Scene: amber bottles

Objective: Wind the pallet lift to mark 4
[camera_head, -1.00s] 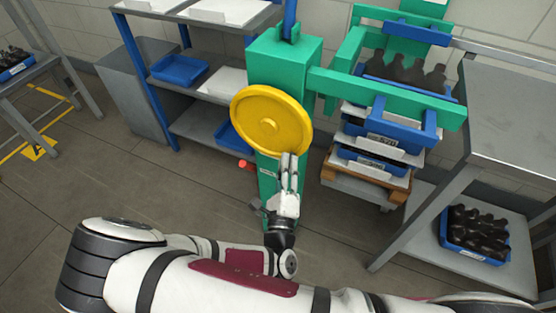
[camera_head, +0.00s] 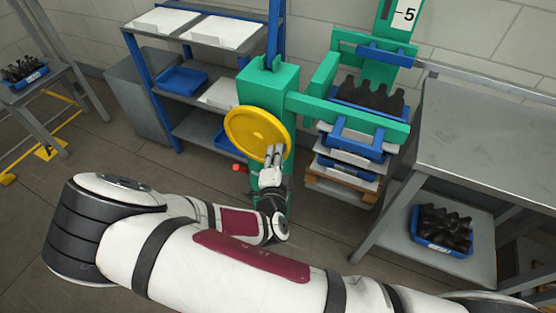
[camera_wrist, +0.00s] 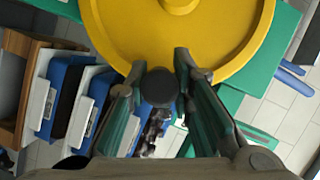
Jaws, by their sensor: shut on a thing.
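The pallet lift has a green post (camera_head: 268,82) with a yellow handwheel (camera_head: 245,128) on its front. My gripper (camera_head: 274,153) is at the wheel's lower right rim. In the wrist view, its fingers are closed around the wheel's dark round knob (camera_wrist: 159,87), with the yellow disc (camera_wrist: 215,30) just beyond. The green lift frame (camera_head: 350,117) is to the right, around a blue crate of dark bottles (camera_head: 370,97). A white plate with the number 5 (camera_head: 407,15) shows on the green upright behind. Mark 4 and any pointer cannot be made out.
Stacked blue crates on a wooden pallet (camera_head: 340,188) stand under the frame. A grey metal table (camera_head: 480,120) is at right, with a crate of bottles (camera_head: 441,230) on its lower shelf. Shelving (camera_head: 195,90) stands behind at left. Open floor lies left of the post.

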